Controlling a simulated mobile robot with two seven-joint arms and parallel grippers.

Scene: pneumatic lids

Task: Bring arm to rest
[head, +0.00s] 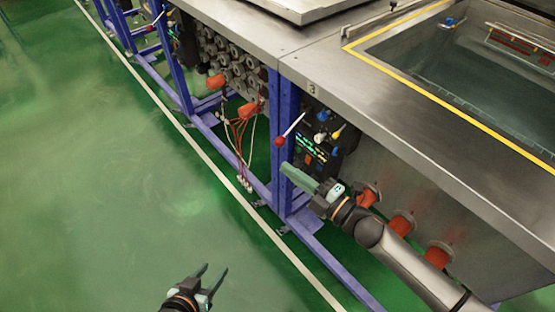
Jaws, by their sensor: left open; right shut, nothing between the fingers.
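My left gripper (212,276) is at the bottom of the head view, over the green floor. Its two dark fingers are apart, with nothing between them. My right arm comes in from the lower right, in front of the steel bench. My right gripper (300,176) is shut and empty, with its fingers pointing to the upper left. It appears just below a lever with a red knob (278,142) and close to a blue frame post. I cannot tell whether it touches anything there.
The steel bench (410,130) has a yellow-edged tank opening (420,70) at the right. Blue legs (284,110), a dark valve panel (318,150), hanging red cables (238,135) and orange fittings (402,222) are below it. Open green floor (110,190) fills the left.

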